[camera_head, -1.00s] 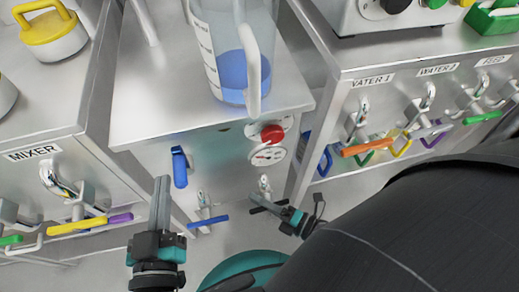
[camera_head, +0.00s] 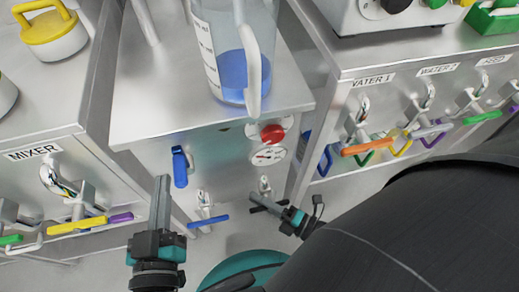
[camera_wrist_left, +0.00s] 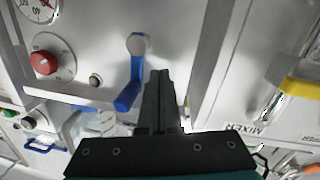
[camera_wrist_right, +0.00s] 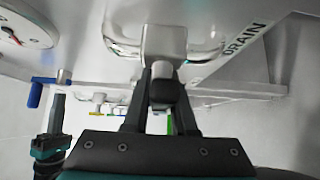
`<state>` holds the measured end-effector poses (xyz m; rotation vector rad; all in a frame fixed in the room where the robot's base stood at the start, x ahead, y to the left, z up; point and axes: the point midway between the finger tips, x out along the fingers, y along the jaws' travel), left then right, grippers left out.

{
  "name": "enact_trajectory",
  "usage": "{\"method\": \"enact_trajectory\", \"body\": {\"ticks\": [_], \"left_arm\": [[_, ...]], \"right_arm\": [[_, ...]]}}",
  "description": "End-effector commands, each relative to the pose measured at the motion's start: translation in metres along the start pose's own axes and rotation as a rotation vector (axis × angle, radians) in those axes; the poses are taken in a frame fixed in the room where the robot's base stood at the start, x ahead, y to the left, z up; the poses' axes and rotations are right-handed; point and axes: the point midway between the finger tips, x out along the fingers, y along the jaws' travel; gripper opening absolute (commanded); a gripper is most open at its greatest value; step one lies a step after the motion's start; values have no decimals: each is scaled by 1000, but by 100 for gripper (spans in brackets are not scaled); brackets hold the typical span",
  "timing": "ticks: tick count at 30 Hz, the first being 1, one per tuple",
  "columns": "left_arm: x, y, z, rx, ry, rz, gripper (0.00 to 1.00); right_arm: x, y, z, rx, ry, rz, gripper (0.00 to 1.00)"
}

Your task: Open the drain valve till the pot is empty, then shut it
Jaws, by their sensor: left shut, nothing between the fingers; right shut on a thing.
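The clear pot (camera_head: 205,45), a jug with a pale handle, stands on the middle cabinet with blue liquid (camera_head: 236,72) in its lower part. My right gripper (camera_head: 262,206) is at the small tap (camera_head: 264,184) low on the cabinet front.
A second tap with a blue lever (camera_head: 208,221) sits between my grippers. A red knob (camera_head: 272,134) and a round gauge (camera_head: 268,155) are above the drain tap. The MIXER cabinet (camera_head: 35,153) stands left; the WATER cabinet (camera_head: 372,80), with several coloured levers, stands right.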

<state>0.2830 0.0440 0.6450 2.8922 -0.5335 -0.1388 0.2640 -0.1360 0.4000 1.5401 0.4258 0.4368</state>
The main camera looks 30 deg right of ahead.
Motion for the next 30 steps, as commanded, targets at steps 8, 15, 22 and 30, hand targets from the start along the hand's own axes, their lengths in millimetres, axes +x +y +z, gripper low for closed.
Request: {"method": "enact_trajectory", "body": {"ticks": [8,15,22,30], "left_arm": [[0,0,0,0,1,0,0],[0,0,0,0,1,0,0],[0,0,0,0,1,0,0],[0,0,0,0,1,0,0]], "right_arm": [[-1,0,0,2,0,-1,0],[0,0,0,1,0,0,50],[0,0,0,1,0,0,50],[0,0,-1,1,1,0,50]]}}
